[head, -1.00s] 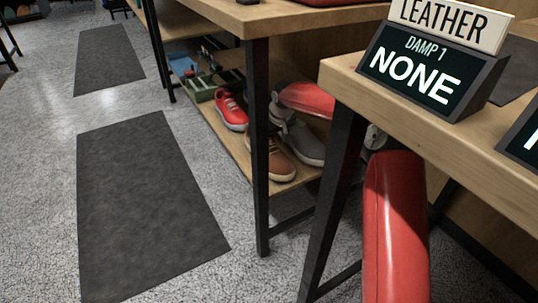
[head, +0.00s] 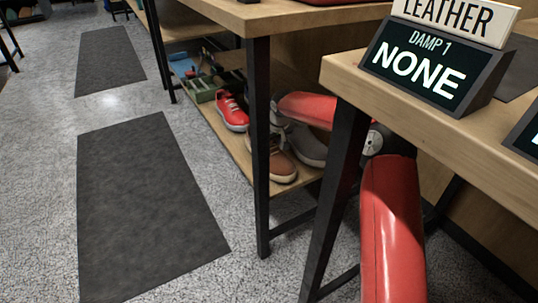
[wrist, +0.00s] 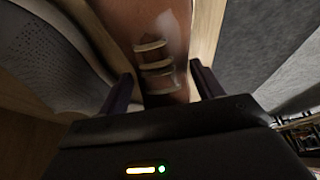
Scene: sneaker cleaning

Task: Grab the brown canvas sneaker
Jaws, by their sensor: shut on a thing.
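The brown canvas sneaker (head: 283,167) sits at the near end of the low wooden shelf, partly hidden by a black table leg. In the wrist view the sneaker (wrist: 160,25) shows its brown upper and pale laces, running between my two dark fingers. My gripper (wrist: 163,88) is shut on the sneaker, with one finger at each side. In the head view my gripper is mostly hidden behind the table leg and my red arm.
A grey sneaker (head: 308,146) lies right beside the brown one and also fills the left of the wrist view (wrist: 45,55). A red sneaker (head: 231,111) stands farther along the shelf. Black table legs (head: 258,150) stand close by. The floor mat (head: 145,205) is clear.

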